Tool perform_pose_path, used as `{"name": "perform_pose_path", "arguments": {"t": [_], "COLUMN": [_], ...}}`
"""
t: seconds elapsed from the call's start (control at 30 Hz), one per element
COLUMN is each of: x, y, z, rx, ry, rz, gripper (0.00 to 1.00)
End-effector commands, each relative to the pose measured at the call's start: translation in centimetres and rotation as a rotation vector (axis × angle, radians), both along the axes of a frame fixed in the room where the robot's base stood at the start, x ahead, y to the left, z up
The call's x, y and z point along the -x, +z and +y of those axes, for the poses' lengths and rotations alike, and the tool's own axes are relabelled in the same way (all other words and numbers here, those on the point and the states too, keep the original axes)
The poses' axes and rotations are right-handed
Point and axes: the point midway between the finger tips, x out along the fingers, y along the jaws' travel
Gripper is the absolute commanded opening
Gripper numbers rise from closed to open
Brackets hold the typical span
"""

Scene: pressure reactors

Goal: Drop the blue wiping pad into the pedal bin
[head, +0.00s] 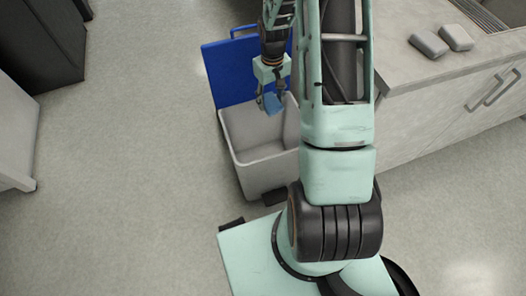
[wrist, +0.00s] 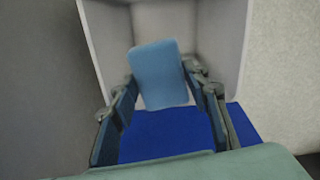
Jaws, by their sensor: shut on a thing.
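The blue wiping pad (wrist: 158,75) is held between the fingers of my gripper (wrist: 161,92), which is shut on it. In the head view the pad (head: 272,103) shows small and blue at the fingertips of my gripper (head: 270,100). The pedal bin (head: 262,160) is a light grey open box with its blue lid (head: 226,72) raised at the back. My gripper is over the bin's opening, near its far side; its exact height above the rim is hard to tell. The wrist view shows the bin's pale inner walls (wrist: 112,35) beyond the pad and the blue lid (wrist: 165,140) below.
A counter (head: 430,95) with drawers stands to the right of the bin, with two grey pads (head: 428,44) on top. Dark furniture (head: 40,40) and a white cabinet (head: 12,140) stand at the left. The floor (head: 130,170) between is clear.

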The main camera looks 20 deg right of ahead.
Motion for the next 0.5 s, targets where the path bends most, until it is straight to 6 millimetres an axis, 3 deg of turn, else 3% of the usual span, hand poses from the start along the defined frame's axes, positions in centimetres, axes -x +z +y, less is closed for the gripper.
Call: {"name": "perform_pose_path", "arguments": {"t": [0.5], "x": [0.0], "y": [-5.4], "z": [0.0], "rx": [0.001], "ry": [0.000], "rz": [0.000], "gripper": [0.23]}}
